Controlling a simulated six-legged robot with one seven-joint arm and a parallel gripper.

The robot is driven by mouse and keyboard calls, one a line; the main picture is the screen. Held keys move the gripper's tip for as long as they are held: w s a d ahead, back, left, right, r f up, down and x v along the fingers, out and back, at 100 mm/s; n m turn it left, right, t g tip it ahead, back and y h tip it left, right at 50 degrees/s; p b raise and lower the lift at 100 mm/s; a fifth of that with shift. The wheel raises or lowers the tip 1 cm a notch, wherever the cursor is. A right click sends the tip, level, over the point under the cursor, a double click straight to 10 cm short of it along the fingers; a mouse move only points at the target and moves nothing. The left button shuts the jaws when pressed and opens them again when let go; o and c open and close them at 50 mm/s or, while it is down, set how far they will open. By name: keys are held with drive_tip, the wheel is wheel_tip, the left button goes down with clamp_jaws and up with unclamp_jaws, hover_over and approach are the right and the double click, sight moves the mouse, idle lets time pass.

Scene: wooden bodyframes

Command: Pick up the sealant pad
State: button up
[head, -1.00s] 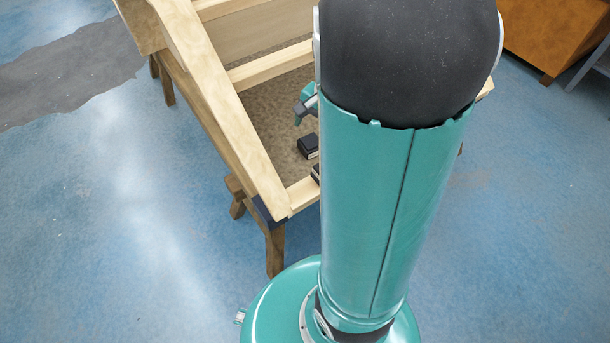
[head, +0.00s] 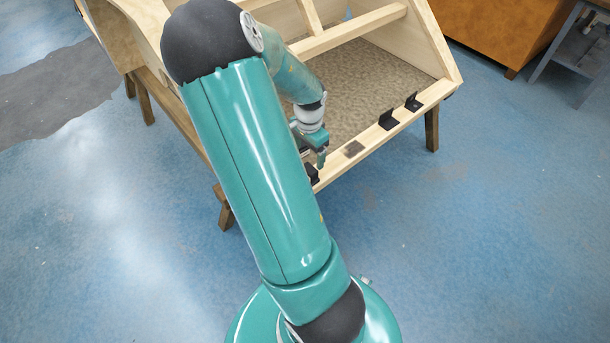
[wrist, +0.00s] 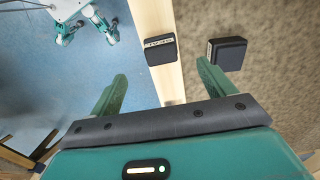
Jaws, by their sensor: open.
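Two small black blocks with pale labelled edges show in the wrist view; I cannot tell which, if either, is the sealant pad. One block (wrist: 160,50) lies on the pale wooden rail, ahead of the gap between my fingers. The other block (wrist: 227,53) lies on the brown speckled panel, ahead of the right finger. My gripper (wrist: 163,80) is open and empty, its fingers spread across the rail. In the head view my gripper (head: 320,153) is above the front rail, close to a partly hidden black block (head: 313,175).
Two black brackets (head: 388,120) (head: 412,103) stand farther right along the front rail of the wooden frame (head: 438,88). The speckled panel (head: 375,80) inside the frame is largely clear. A brown cabinet (head: 500,30) stands at the back right. Blue floor surrounds the frame.

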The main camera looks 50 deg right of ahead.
sight(309, 168)
drive_tip(key=f, duration=1)
drive_tip(key=shift+d+f, duration=0.2)
drive_tip(key=shift+d, duration=0.05)
drive_tip(key=c, duration=1.2)
drive_tip(key=shift+r, duration=0.1)
drive_tip(key=shift+r, duration=0.6)
drive_tip(key=shift+s+a+r, duration=1.1)
drive_tip(key=shift+s+r, duration=0.85)
drive_tip(key=shift+s, duration=0.1)
drive_tip(key=shift+s+a+r, duration=1.1)
drive_tip(key=shift+s+r, duration=0.85)
drive_tip(key=shift+s, duration=0.15)
drive_tip(key=shift+s+a+r, duration=1.1)
drive_tip(key=shift+s+r, duration=0.85)
drive_tip(key=shift+s, duration=0.1)
